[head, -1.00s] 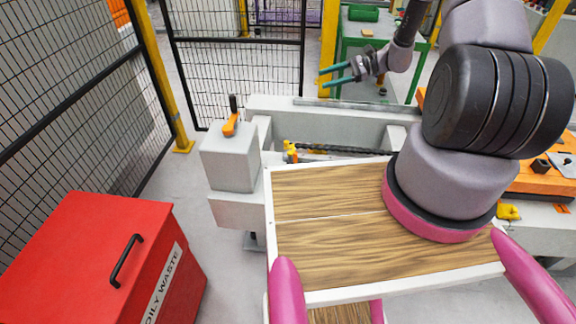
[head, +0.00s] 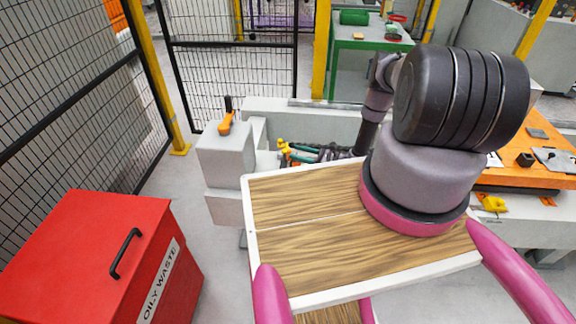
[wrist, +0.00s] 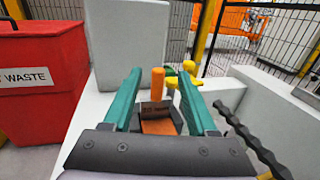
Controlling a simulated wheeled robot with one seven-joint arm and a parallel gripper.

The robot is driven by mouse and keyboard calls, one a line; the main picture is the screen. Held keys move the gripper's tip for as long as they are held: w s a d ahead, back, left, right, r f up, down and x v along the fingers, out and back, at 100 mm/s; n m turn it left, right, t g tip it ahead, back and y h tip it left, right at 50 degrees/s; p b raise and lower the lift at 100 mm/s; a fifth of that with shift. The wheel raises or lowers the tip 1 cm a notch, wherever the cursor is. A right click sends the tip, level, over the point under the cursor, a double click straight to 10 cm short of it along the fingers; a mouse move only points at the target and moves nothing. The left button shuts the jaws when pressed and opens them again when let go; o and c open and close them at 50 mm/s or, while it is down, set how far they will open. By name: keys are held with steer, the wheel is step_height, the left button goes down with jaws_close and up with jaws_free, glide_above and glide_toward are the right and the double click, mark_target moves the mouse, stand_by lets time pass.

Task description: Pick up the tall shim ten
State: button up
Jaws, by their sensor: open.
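My gripper (head: 292,152) is open, low over the pale gantry beam beyond the wooden deck. In the wrist view its two teal fingers (wrist: 159,76) point forward with a gap between them. An upright orange piece (wrist: 158,80) shows between the fingertips, and a dark brown block (wrist: 156,108) on an orange base sits nearer, also between the fingers. Neither looks gripped. Yellow pieces (wrist: 188,72) stand just right of the orange one. I see no label, so I cannot tell which piece is the tall shim ten. In the head view they are small and partly hidden by the fingers.
A grey block (head: 226,158) with an orange-handled tool (head: 226,122) stands left of the gripper. A dark twisted rod (wrist: 250,142) lies close to the right finger. The red oily waste bin (head: 95,250) is at left. An orange bench (head: 515,175) is at right.

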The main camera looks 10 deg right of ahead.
steer(key=x, duration=0.6)
steer(key=shift+s+a+f, duration=0.1)
steer(key=shift+f, duration=0.15)
steer(key=shift+w+a, duration=0.35)
steer(key=shift+a, duration=0.05)
jaws_close()
stand_by(0.9)
